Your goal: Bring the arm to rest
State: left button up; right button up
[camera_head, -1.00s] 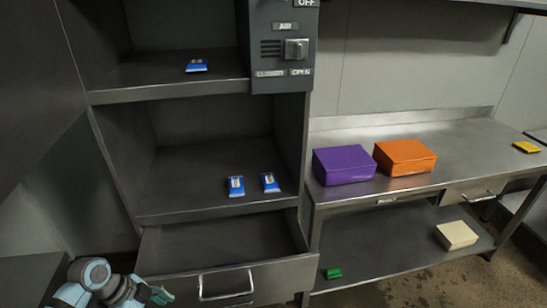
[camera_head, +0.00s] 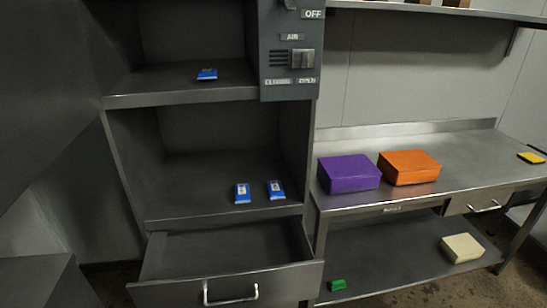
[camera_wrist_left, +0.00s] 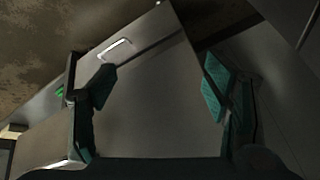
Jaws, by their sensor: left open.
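My left gripper (camera_wrist_left: 158,85) shows in the left wrist view with its two teal-padded fingers wide apart and nothing between them. Beyond the fingers is a grey metal drawer front with a pale handle (camera_wrist_left: 116,50). In the head view neither arm is in view, so my right gripper does not show. The drawer (camera_head: 215,290) stands pulled out below the shelves, and its inside looks empty.
Blue packets lie on the upper shelf (camera_head: 207,75) and the lower shelf (camera_head: 242,193). A purple box (camera_head: 348,174) and an orange box (camera_head: 409,167) stand on the steel table. A cream box (camera_head: 462,248) and a green item (camera_head: 337,285) are on its undershelf.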

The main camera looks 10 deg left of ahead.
pick_arm(q)
jog(key=s+d+f+n+g+b, duration=0.1)
jog(key=s+d+f+b, duration=0.15)
jog(key=s+f, duration=0.65)
jog(key=s+d+f+n+g+b, duration=0.1)
jog(key=s+d+f, duration=0.3)
jog(key=s+f, duration=0.45)
jog(key=s+d+f+g+b, duration=0.2)
jog(key=s+d+f, duration=0.7)
jog(key=s, duration=0.5)
jog(key=shift+s+d+h+b, duration=0.4)
jog(key=shift+d+b, duration=0.15)
jog(key=shift+d, duration=0.7)
jog(key=shift+f, duration=0.1)
